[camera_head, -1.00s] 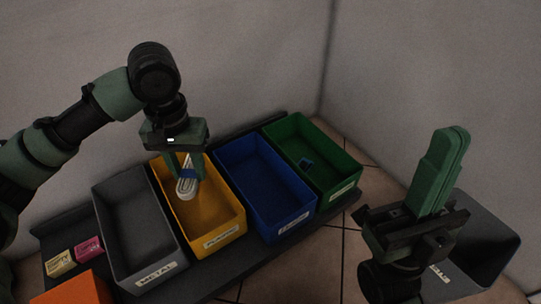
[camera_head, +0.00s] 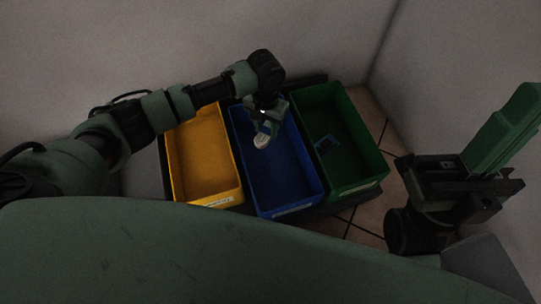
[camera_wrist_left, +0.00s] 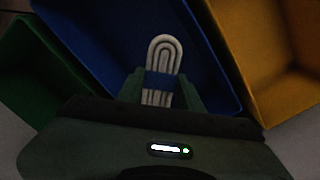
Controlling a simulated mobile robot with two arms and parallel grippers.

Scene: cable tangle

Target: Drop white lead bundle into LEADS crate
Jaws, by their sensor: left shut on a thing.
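The white lead bundle (camera_head: 261,141) is a looped white cable with a blue band. My left gripper (camera_head: 264,127) is shut on it, and the bundle hangs over the blue crate (camera_head: 288,185). The label on the blue crate's front is too small to read. In the left wrist view the bundle (camera_wrist_left: 164,48) sticks out between the fingers of the left gripper (camera_wrist_left: 160,88), with the blue crate (camera_wrist_left: 110,35) behind it. My right gripper (camera_head: 520,115) stands at the right with its fingers together and nothing visible between them.
The yellow crate (camera_head: 203,160) stands left of the blue one and looks empty. My own green body covers the lower foreground. Tiled floor shows right of the crates.

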